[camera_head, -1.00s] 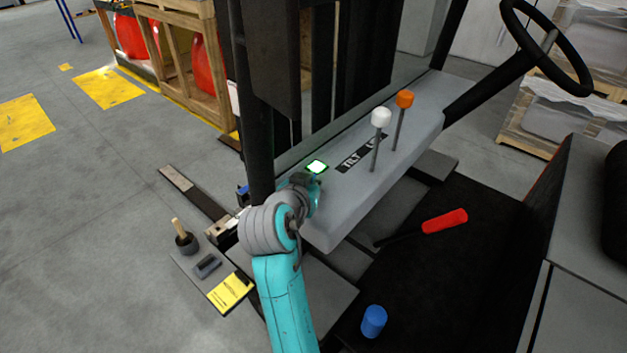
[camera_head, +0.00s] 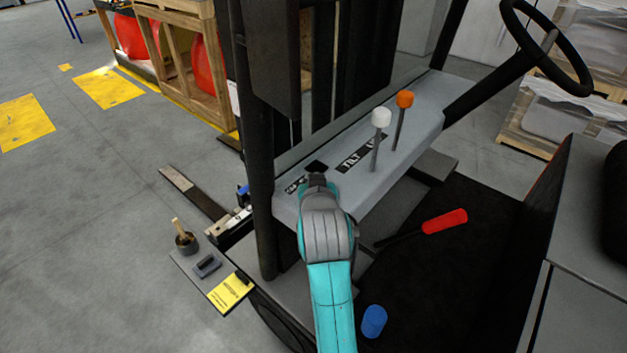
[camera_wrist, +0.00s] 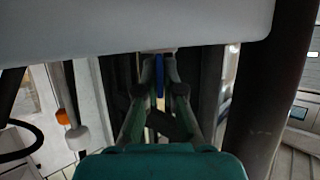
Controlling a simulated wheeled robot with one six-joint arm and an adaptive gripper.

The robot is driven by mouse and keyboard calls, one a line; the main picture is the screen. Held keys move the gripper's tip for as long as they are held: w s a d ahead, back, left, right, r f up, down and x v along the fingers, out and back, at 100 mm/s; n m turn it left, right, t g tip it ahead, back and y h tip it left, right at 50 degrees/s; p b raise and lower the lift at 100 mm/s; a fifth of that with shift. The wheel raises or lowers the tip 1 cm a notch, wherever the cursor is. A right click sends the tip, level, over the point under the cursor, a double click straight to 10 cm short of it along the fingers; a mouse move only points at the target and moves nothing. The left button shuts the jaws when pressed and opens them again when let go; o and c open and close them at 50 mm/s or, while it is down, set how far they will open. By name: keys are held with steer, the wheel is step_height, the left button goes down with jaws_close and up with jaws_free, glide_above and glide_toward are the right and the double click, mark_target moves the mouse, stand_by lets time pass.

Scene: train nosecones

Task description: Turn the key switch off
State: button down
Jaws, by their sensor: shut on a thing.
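The blue key (camera_wrist: 159,80) of the key switch shows edge-on in the wrist view, just below the pale console edge (camera_wrist: 130,28). My gripper (camera_wrist: 158,67) is shut on it, with one finger on each side. In the head view my arm covers the near left end of the grey console (camera_head: 350,195). The key and my fingers are hidden there. The small display (camera_head: 317,166) on the console top is dark.
A white-knobbed lever (camera_head: 381,118) and an orange-knobbed lever (camera_head: 404,99) stand on the console. The steering wheel (camera_head: 545,45) is at upper right. A red-handled lever (camera_head: 445,221) and a blue cylinder (camera_head: 374,321) are near the floor. A dark mast post (camera_head: 263,230) stands left of my arm.

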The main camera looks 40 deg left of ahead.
steer(key=c, duration=1.3)
jaws_free()
steer(key=shift+s+d, duration=0.1)
steer(key=shift+s, duration=0.05)
steer(key=v, duration=1.1)
steer(key=shift+s+d+r, duration=0.2)
steer(key=shift+s+r, duration=0.05)
steer(key=shift+s, duration=0.05)
